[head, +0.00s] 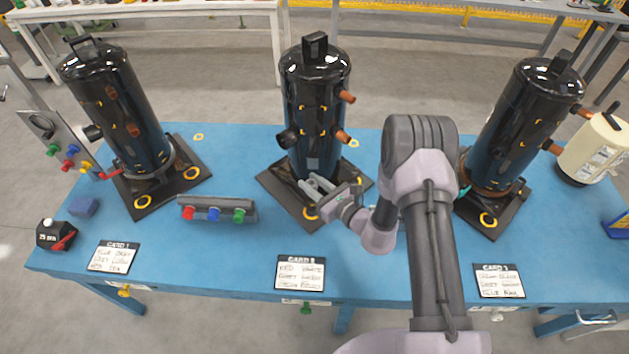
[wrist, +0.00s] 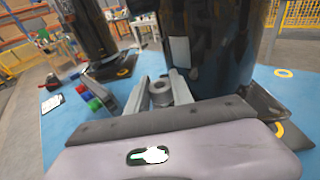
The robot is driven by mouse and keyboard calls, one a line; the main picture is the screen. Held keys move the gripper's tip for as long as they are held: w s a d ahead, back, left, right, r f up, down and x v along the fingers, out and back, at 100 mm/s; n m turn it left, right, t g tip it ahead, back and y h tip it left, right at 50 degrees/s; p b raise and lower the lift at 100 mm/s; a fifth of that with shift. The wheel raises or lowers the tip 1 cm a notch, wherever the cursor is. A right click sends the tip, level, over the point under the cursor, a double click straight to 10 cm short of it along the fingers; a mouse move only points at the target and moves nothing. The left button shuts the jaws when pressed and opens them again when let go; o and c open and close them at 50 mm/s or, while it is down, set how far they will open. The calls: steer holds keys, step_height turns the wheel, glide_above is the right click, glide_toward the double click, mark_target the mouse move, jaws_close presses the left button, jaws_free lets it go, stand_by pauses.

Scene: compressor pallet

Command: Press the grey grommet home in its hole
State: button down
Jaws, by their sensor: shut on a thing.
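My gripper (head: 311,184) is low at the front of the middle black compressor (head: 316,105), just above its dark base plate (head: 275,187). In the wrist view the two fingers of my gripper (wrist: 160,80) stand either side of a grey ring-shaped grommet (wrist: 160,93), shut on it. The compressor's dark body (wrist: 225,45) rises close behind the fingers. The grommet's hole is hidden, and I cannot tell whether the grommet touches the plate.
A grey block with red, blue and green plugs (head: 214,213) lies left of the middle plate. Black compressors stand left (head: 118,110) and right (head: 522,125). Cards, including the middle one (head: 300,273), lie along the front edge.

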steer(key=shift+d, duration=0.15)
step_height(320, 180, down, 6)
steer(key=b, duration=0.5)
steer(key=shift+f+b, duration=1.15)
steer(key=shift+b, duration=0.2)
stand_by(1.5)
steer(key=c, duration=1)
jaws_free()
steer(key=shift+c, duration=0.2)
